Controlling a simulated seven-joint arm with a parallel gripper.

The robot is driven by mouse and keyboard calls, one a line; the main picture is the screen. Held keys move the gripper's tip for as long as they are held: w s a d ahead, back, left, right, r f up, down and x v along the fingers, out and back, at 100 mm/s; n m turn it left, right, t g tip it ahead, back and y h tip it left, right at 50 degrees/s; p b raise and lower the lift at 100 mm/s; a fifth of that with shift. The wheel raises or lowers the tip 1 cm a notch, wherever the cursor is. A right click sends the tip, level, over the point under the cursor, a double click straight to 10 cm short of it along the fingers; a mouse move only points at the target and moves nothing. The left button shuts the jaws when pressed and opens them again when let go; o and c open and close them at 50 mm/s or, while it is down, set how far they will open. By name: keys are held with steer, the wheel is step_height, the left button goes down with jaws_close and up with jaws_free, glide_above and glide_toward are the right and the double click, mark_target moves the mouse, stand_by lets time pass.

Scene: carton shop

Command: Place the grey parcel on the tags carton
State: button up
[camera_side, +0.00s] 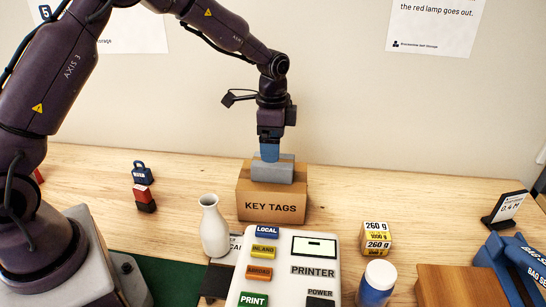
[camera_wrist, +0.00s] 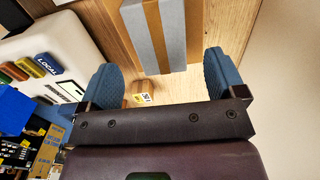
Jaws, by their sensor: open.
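The grey parcel (camera_side: 272,171) lies flat on top of the brown carton marked KEY TAGS (camera_side: 271,206). In the wrist view the parcel (camera_wrist: 172,38) is grey with a brown band and lies ahead of the fingertips, within their span. My gripper (camera_side: 269,153) points down at the parcel's top, its blue fingertips at the parcel's upper edge in the side view. In the wrist view the gripper (camera_wrist: 160,76) has its two blue fingers wide apart, with a visible gap to the parcel.
A white vase (camera_side: 214,228) stands in front of the carton's left side. A printer panel (camera_side: 290,270) is in front. The table behind the blocks is clear.

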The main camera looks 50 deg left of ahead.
steer(key=s+d+r+n+t, duration=0.1)
steer(key=s+r+n, duration=0.1)
steer(key=s+r, duration=0.5)
steer(key=s+d+r+n+t, duration=0.15)
steer(key=s+r, duration=0.25)
steer(key=r, duration=0.7)
steer(key=s+d+n+t, duration=0.1)
steer(key=s+n+t, duration=0.2)
steer(key=s, duration=1.2)
steer(key=shift+s+n, duration=0.2)
steer(key=shift+n, duration=1.05)
